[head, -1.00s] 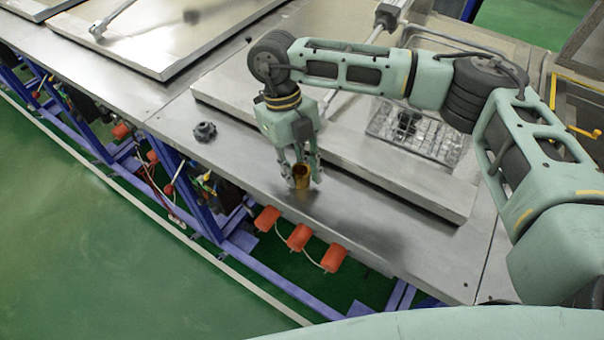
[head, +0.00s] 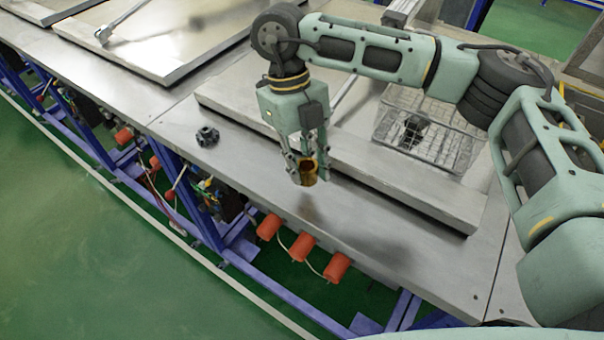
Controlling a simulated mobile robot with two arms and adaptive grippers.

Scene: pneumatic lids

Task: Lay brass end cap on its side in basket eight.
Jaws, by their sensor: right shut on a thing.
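The brass end cap (head: 308,174) is a small golden cup between the fingertips of my right gripper (head: 309,168). The gripper points down and is shut on it. The cap is upright with its open end up, and appears held above the metal bench front. A wire basket (head: 455,150) sits behind the raised lid edge, partly covered by my right arm. A dark object lies in it. I cannot read any number on the basket. My left gripper is not in the view.
A black knobbed part (head: 207,137) stands on the bench (head: 255,165) to the left. A long raised metal lid (head: 400,185) lies between the cap and the basket. Red cylinders (head: 302,247) hang below the front edge. Another lid (head: 150,45) is at the far left.

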